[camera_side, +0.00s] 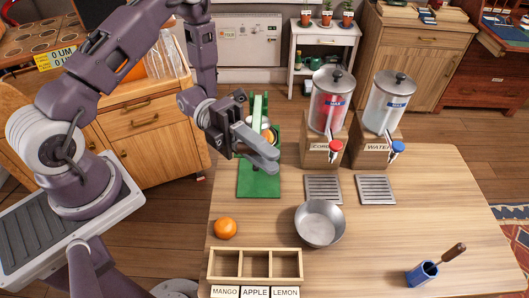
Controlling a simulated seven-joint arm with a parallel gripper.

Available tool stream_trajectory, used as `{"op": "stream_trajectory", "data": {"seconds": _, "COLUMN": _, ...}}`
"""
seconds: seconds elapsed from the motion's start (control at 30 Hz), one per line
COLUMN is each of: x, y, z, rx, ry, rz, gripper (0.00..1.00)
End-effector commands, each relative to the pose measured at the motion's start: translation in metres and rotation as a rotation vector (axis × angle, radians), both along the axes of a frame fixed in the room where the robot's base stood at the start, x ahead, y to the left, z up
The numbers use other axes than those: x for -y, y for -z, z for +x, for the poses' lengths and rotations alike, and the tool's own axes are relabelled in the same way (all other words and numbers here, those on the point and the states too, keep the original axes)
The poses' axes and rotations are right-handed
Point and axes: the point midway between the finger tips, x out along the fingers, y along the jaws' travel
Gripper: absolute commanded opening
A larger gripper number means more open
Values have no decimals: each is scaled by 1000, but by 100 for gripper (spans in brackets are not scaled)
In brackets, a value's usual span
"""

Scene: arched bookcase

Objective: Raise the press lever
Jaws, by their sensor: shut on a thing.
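The green press stands at the back left of the table, with its flat green base (259,181) in clear view. Its pale green upright part (258,104) rises behind my gripper. Something round and orange with a metallic rim (267,133) shows inside the press, partly covered. My gripper (266,155) is in front of the press at mid height, with its fingers pointing right and down. It is shut on the press lever, which is mostly hidden by the fingers.
An orange fruit (225,228), a metal bowl (320,223) and a wooden tray (255,278) with labelled compartments are nearer the front. Red (328,105) and clear (387,105) drink dispensers stand right of the press. A blue holder (422,273) is at front right. The table's right middle is clear.

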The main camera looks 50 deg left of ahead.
Motion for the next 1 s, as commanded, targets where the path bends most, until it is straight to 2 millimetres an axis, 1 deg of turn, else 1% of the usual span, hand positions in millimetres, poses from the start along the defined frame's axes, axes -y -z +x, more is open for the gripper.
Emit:
{"op": "stream_trajectory", "data": {"seconds": 0.67, "x": -1, "y": -2, "z": 1, "rx": -1, "ry": -1, "rz": -5, "gripper": 0}}
{"op": "stream_trajectory", "data": {"seconds": 0.77, "x": -2, "y": -7, "z": 2, "rx": -15, "ry": -2, "rz": -21, "gripper": 0}}
{"op": "stream_trajectory", "data": {"seconds": 0.87, "x": -5, "y": -18, "z": 5, "rx": -44, "ry": -3, "rz": -50, "gripper": 0}}
{"op": "stream_trajectory", "data": {"seconds": 1.0, "x": -11, "y": -40, "z": 11, "rx": -108, "ry": -3, "rz": -117, "gripper": 0}}
